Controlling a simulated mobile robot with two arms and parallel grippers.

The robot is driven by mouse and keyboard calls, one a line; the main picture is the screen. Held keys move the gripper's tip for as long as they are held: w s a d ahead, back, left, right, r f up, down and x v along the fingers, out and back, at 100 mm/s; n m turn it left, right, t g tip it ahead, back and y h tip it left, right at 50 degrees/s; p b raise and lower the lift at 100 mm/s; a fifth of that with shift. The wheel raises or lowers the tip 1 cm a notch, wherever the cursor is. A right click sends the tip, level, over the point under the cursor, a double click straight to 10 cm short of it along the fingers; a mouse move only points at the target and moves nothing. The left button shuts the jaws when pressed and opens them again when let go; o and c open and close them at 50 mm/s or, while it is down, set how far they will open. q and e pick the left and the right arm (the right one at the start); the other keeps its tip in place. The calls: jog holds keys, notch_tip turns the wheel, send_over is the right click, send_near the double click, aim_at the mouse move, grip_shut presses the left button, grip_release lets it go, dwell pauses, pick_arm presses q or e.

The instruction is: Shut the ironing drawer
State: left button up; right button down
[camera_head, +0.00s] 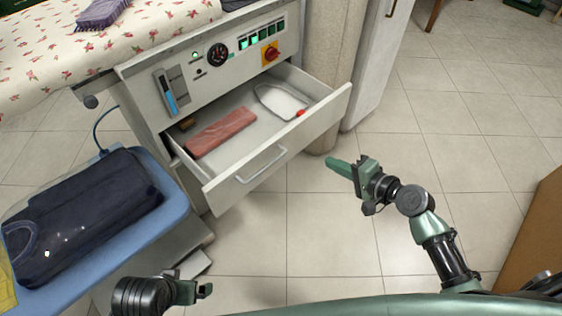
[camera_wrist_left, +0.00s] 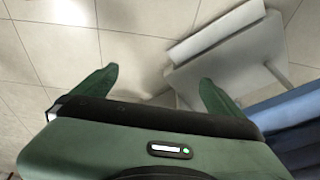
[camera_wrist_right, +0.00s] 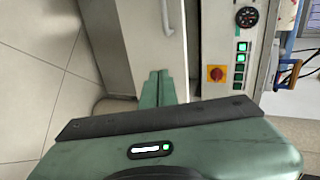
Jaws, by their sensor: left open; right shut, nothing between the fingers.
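The ironing drawer (camera_head: 276,165) is pulled out of the white ironing unit (camera_head: 216,62) in the head view. Its front panel with a pale bar handle (camera_head: 262,164) faces me. Inside lie a reddish flat item (camera_head: 221,132) and a clear tray with white contents (camera_head: 281,101). My right gripper (camera_head: 339,167) is shut and empty, in the air to the right of the drawer front and apart from it. It also shows shut in the right wrist view (camera_wrist_right: 157,88). My left gripper (camera_head: 196,282) is low at the front. In the left wrist view (camera_wrist_left: 158,85) its fingers are apart and empty.
A blue padded board with a dark folded garment (camera_head: 85,210) stands left of the drawer. A floral ironing surface (camera_head: 90,45) is above it. A beige column (camera_head: 329,60) and a white cabinet (camera_head: 376,50) stand right of the unit.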

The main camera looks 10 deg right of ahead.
notch_tip(320, 180, up, 2)
jog(key=a, duration=0.2)
jog(key=y+b, duration=0.1)
jog(key=b, duration=0.1)
send_near(284, 136)
jog(key=f, duration=0.2)
jog(key=w+a, duration=0.1)
jog(key=w, duration=0.1)
jog(key=w+a, duration=0.2)
jog(key=shift+f, duration=0.2)
pick_arm(q)
jog(key=shift+a+v, duration=0.2)
jog(key=shift+v, duration=0.8)
jog(key=shift+a+v, duration=0.2)
jog(key=shift+v, duration=0.85)
pick_arm(e)
jog(key=shift+w+a, duration=0.35)
jog(key=shift+w, duration=0.2)
pick_arm(q)
jog(key=shift+s+f+b, duration=0.1)
jog(key=shift+s+b, duration=0.1)
jog(key=shift+b, duration=0.1)
pick_arm(e)
jog(key=shift+w, duration=0.1)
